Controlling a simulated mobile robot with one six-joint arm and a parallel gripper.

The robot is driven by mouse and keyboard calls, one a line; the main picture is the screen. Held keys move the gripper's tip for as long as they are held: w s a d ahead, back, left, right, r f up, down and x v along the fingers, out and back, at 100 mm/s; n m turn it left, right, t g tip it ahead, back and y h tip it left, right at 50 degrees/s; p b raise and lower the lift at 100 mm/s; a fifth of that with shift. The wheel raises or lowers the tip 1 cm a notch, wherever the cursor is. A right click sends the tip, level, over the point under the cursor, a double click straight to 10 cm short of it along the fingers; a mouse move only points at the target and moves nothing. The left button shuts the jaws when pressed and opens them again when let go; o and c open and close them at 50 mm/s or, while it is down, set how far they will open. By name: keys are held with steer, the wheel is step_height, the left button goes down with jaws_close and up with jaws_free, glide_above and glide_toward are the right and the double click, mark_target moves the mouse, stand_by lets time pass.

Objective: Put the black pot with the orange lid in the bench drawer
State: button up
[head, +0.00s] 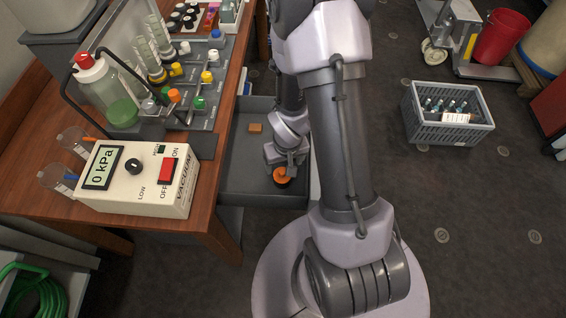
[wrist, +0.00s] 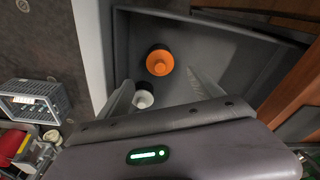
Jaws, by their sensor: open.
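The black pot with the orange lid (head: 282,176) stands upright inside the open grey bench drawer (head: 240,182), near its front right corner. In the wrist view the pot (wrist: 160,61) shows from above, with a dark body around the orange lid. My gripper (head: 290,160) is low over the drawer, right beside the pot. In the wrist view its two fingers (wrist: 160,90) are spread, with the pot just beyond their tips and nothing held between them. A small white round thing (wrist: 144,98) shows by the left finger, partly hidden.
A small orange-brown block (head: 255,127) lies farther back in the drawer. The wooden bench (head: 215,215) carries a vacuum gauge box (head: 135,180), bottles and a rack. A grey crate (head: 450,132) stands on the floor at right, with clear floor around it.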

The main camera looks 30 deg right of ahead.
steer(key=a+r+m+t, duration=0.1)
steer(key=a+r+t, duration=0.15)
steer(key=r, duration=1.65)
steer(key=s+a+r+y, duration=0.1)
steer(key=s+a+r, duration=0.4)
steer(key=r, duration=0.2)
steer(key=s+a+r+m+t+y, duration=0.1)
steer(key=s+a+r, duration=0.4)
steer(key=r, duration=0.2)
steer(key=shift+s+a+r, duration=0.25)
steer(key=shift+a, duration=0.05)
steer(key=shift+d+t, duration=0.1)
steer(key=shift+t, duration=0.15)
